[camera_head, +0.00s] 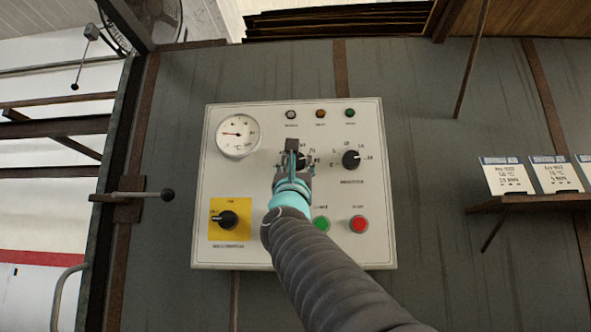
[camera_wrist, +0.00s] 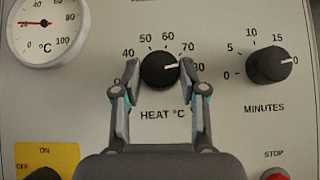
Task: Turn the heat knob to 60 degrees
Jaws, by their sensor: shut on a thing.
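The black heat knob (camera_wrist: 158,73) is on the white control panel, between my gripper's fingers in the wrist view. Its white mark points right and slightly up, between 70 and 80 on the printed scale, nearer 80. My gripper (camera_wrist: 160,74) is shut on the knob, with one finger at its left side and one at its right. In the head view my gripper (camera_head: 296,158) is in front of the knob and hides most of it and part of the scale.
The minutes knob (camera_wrist: 268,65) is close on the right. A round temperature gauge (camera_head: 239,135) is at upper left, its needle near 20. Below are a yellow-backed switch (camera_head: 229,219), a green button (camera_head: 321,224) and a red stop button (camera_head: 359,224).

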